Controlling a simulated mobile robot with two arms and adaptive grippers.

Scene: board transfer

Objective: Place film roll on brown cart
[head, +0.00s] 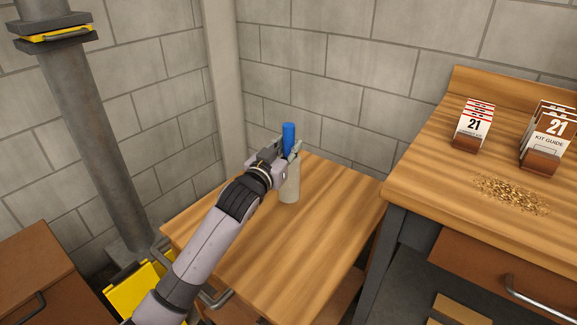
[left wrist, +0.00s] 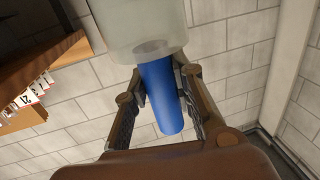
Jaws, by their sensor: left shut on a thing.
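The film roll (head: 289,183) is a pale translucent cylinder with a blue handle (head: 288,138) sticking out of its top. My left gripper (head: 289,151) is shut on the blue handle and holds the roll upright. The left wrist view shows the blue handle (left wrist: 160,95) between the two fingers, with the pale roll (left wrist: 138,30) beyond them. The brown cart (head: 315,220) has a wood-grain top and metal side handles. The roll's lower end appears over the cart top near its back; I cannot tell whether it touches. My right gripper is not in view.
A taller wooden workbench (head: 425,180) stands at the right, with kit guide cards (head: 548,140), number 21 cards (head: 473,125) and a scatter of small bits (head: 511,194). Block walls close off the back. A grey column (head: 85,130) stands left. The cart top is otherwise clear.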

